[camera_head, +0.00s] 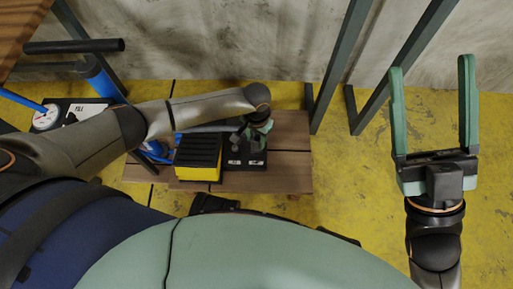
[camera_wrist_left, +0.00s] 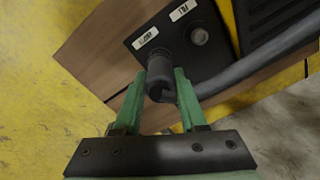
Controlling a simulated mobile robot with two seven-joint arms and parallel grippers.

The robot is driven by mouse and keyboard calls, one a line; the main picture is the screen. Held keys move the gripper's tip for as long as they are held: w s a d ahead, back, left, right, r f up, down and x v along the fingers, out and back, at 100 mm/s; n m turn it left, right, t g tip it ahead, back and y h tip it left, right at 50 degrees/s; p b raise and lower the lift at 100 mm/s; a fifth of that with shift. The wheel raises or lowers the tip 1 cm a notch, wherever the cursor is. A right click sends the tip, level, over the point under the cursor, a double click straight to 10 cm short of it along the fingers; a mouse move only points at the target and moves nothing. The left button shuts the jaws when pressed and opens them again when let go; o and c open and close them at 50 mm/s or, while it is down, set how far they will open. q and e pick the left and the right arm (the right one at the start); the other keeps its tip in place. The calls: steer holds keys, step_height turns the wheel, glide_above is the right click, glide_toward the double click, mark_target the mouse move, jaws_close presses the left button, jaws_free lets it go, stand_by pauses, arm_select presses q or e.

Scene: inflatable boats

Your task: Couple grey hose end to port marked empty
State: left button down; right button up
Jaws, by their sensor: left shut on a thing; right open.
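My left gripper (camera_wrist_left: 168,88) is shut on the dark grey hose end (camera_wrist_left: 160,72). The grey hose (camera_wrist_left: 255,68) runs off to the right in the left wrist view. The hose end is at the port beside the label reading EMPTY (camera_wrist_left: 145,37), on a black plate (camera_wrist_left: 170,48); I cannot tell whether it is seated. The port by the FILL label (camera_wrist_left: 183,10) is bare, a round knob-like fitting (camera_wrist_left: 200,37). In the head view the left gripper (camera_head: 259,128) is over the black plate (camera_head: 244,152). My right gripper (camera_head: 432,95) is open and empty, far right.
A black and yellow box (camera_head: 198,160) sits beside the plate on a wooden pallet (camera_head: 290,165). A gauge (camera_head: 47,117) and a blue cylinder (camera_head: 102,78) are at the left. Metal legs (camera_head: 340,65) stand behind; yellow floor (camera_head: 360,165) is clear at the right.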

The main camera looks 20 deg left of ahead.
arm_select(q)
steer(key=shift+f, duration=0.2)
steer(key=shift+c, duration=1.9)
jaws_free()
steer(key=shift+r, duration=0.1)
